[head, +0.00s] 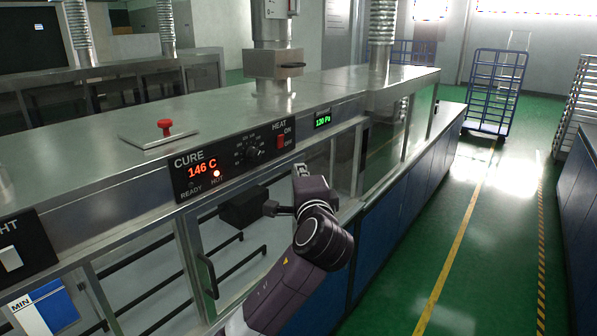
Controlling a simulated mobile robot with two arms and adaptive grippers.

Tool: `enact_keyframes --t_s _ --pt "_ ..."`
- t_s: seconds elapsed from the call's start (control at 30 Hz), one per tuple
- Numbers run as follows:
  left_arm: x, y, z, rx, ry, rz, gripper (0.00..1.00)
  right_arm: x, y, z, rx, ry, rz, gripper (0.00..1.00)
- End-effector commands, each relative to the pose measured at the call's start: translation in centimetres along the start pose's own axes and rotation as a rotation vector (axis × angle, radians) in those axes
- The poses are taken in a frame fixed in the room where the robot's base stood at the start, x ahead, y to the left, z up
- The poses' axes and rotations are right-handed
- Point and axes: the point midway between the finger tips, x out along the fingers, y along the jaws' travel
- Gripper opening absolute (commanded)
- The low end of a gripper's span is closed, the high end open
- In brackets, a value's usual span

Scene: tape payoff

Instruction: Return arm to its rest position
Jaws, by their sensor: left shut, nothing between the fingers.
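My left arm comes up from the bottom of the head view and bends at a dark wrist in front of the cabinet. My left gripper (271,208) is a small dark shape pointing left from the wrist. It is shut and empty, at the cabinet's open front. A black box-like object (241,206) shows just beyond it; I cannot tell whether they touch. My right gripper is not in view.
The cabinet's framed front has a black handle (209,277) and dark rails inside. A red knob (164,127) stands on a plate on top. A green display (322,121) reads 120 Pa. Green floor is clear at right; a blue cart (496,90) stands farther back.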

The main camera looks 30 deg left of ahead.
Motion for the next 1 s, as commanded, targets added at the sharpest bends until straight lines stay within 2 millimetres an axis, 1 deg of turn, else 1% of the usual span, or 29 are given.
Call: enact_keyframes --t_s 0.03,0.1,0.2,0.37,0.53,0.57,0.63,0.67,0.77,0.8,0.87,0.9,0.97,1.0 --pt "-0.1 0.0 0.0 0.000 0.000 0.000 0.00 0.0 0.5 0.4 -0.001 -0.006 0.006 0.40" --pt "-0.1 0.0 0.0 0.000 0.000 0.000 0.00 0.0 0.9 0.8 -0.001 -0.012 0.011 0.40" --pt "-0.1 0.0 0.0 0.000 0.000 0.000 0.00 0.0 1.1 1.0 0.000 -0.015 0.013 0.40" --pt "-0.1 0.0 0.0 0.000 0.000 0.000 0.00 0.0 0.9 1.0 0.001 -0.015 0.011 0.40" --pt "-0.1 0.0 0.0 0.001 0.000 0.000 0.00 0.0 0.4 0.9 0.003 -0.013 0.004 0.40" --pt "0.0 0.2 0.0 0.001 0.001 0.002 0.00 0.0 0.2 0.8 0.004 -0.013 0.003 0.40" --pt "0.2 1.3 -0.3 0.006 0.006 0.017 0.00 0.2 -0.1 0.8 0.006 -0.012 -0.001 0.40" --pt "0.4 2.1 -0.5 0.010 0.012 0.028 0.00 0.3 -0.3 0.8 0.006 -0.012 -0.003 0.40" --pt "1.4 6.9 -1.6 0.024 0.040 0.090 0.00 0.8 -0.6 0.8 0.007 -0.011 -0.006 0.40" --pt "1.8 9.6 -2.2 0.028 0.055 0.124 0.00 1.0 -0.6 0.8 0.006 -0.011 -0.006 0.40" --pt "2.3 14.1 -2.9 0.032 0.078 0.183 0.00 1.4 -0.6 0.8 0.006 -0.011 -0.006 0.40" --pt "2.5 17.2 -3.2 0.033 0.092 0.224 0.00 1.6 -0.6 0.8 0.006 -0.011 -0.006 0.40" --pt "2.5 21.8 -3.7 0.029 0.113 0.286 0.00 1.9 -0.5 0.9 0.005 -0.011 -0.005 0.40" --pt "2.4 24.9 -3.8 0.024 0.124 0.328 0.00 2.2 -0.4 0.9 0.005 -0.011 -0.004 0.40"
